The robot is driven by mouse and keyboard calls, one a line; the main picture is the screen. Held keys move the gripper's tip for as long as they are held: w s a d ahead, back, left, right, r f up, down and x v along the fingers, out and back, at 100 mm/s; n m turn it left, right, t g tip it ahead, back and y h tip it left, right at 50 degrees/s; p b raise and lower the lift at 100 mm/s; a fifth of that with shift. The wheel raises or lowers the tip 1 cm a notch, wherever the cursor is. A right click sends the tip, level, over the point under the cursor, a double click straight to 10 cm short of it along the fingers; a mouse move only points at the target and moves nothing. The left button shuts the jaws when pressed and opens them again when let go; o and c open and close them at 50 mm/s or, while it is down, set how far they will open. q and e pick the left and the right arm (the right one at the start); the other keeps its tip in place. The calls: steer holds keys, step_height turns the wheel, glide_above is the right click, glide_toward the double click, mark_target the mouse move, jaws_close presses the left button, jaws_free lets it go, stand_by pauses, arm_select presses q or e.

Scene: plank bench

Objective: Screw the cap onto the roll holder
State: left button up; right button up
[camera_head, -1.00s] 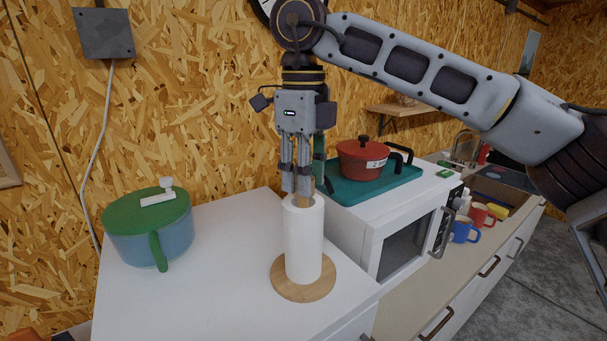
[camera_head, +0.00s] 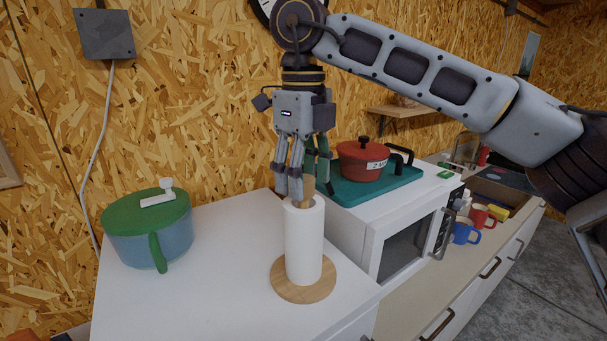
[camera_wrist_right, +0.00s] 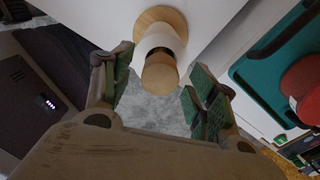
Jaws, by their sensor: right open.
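The roll holder has a round wooden base (camera_head: 305,291) on the white cabinet top, with a white paper roll (camera_head: 304,245) standing upright on it. The wooden cap (camera_head: 308,188) is at the top of the roll, partly hidden by my fingers. In the right wrist view the cap's round end (camera_wrist_right: 160,73) shows in line with the roll (camera_wrist_right: 160,38) and base. My right gripper (camera_head: 302,187) points down from above, open, its fingers spread either side of the cap with gaps. How tightly the cap sits cannot be told. My left gripper is not in view.
A blue pot with a green lid (camera_head: 148,228) stands to the left. A white microwave (camera_head: 392,232) carries a teal tray (camera_head: 345,192) with a red pot (camera_head: 362,162) close to the right of my gripper. Mugs (camera_head: 466,232) stand farther right.

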steer(key=shift+r, duration=0.15)
step_height(320, 180, up, 12)
steer(key=shift+f, duration=0.2)
stand_by(1.0)
stand_by(0.5)
